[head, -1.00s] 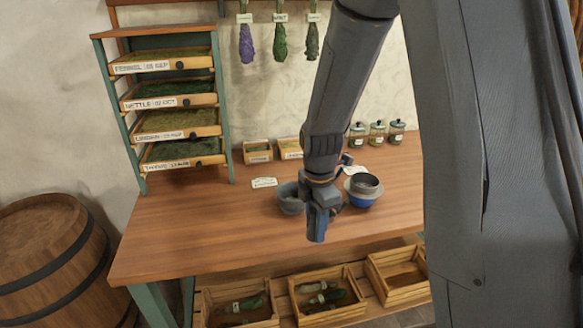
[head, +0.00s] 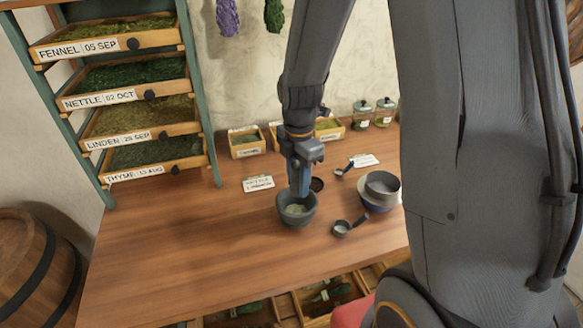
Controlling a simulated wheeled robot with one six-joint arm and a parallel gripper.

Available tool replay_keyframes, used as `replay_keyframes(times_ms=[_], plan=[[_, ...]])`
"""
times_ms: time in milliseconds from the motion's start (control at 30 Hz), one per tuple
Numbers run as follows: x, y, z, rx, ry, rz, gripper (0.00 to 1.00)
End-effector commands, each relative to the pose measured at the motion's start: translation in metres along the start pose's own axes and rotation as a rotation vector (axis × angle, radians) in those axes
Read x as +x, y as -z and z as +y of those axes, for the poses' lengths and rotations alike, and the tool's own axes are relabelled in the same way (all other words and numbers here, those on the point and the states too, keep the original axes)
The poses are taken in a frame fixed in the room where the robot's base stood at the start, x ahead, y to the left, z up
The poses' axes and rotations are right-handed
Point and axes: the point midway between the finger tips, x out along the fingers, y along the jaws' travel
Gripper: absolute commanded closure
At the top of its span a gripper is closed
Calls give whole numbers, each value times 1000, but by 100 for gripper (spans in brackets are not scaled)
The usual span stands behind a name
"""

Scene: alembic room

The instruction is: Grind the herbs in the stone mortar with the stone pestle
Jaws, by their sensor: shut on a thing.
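The stone mortar (head: 296,222) is a dark grey bowl standing upright on the wooden table. Pale green herbs (head: 296,209) lie in its bottom. My gripper (head: 300,190) points down over the back of the mortar, its tips at or just inside the rim. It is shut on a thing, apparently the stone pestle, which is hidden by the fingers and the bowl. No pestle shows elsewhere on the table.
Several scoops lie near the mortar: one at its right (head: 341,228), a dark round one (head: 316,184) behind. A bowl stack (head: 379,190) stands right. A label card (head: 258,183) and small boxes (head: 245,143) are behind. A drawer rack (head: 135,95) stands left. The table's front left is clear.

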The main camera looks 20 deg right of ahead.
Motion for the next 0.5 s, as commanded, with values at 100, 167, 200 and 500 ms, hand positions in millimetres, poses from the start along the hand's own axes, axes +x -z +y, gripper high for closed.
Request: replay_keyframes(times_ms=[100,167,200,500], plan=[[1,0,0,0,0,0,100],[2,0,0,0,0,0,100],[4,0,0,0,0,0,100],[21,0,0,0,0,0,100]])
